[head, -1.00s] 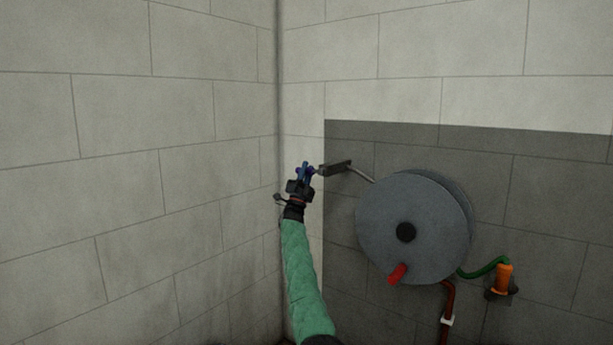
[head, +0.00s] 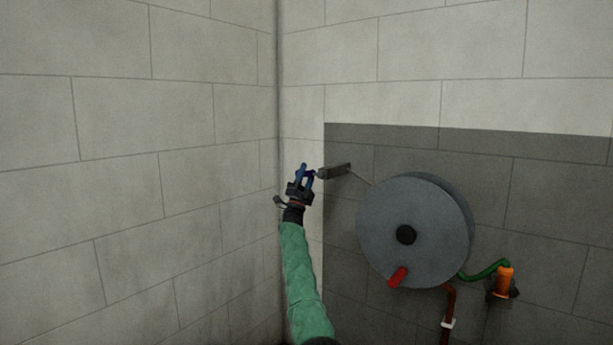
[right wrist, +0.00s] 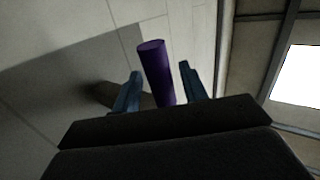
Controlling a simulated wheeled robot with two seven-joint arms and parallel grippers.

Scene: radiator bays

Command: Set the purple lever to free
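The purple lever (right wrist: 157,72) stands between the two blue fingers of my right gripper in the right wrist view. My right gripper (right wrist: 160,82) is open, with a gap on each side of the lever. In the head view the right gripper (head: 306,173) is at the left end of a dark bracket (head: 334,171) on the wall. Only a small bit of purple (head: 312,174) shows there, partly hidden by the fingers. A thin rod runs from the bracket toward the grey reel (head: 413,220). My left gripper is out of view.
The reel has a red handle (head: 398,277) and a dark hub. A green hose (head: 484,269) leads to an orange fitting (head: 504,279) at right. A brown pipe (head: 449,304) runs below the reel. The wall corner is close left of my gripper.

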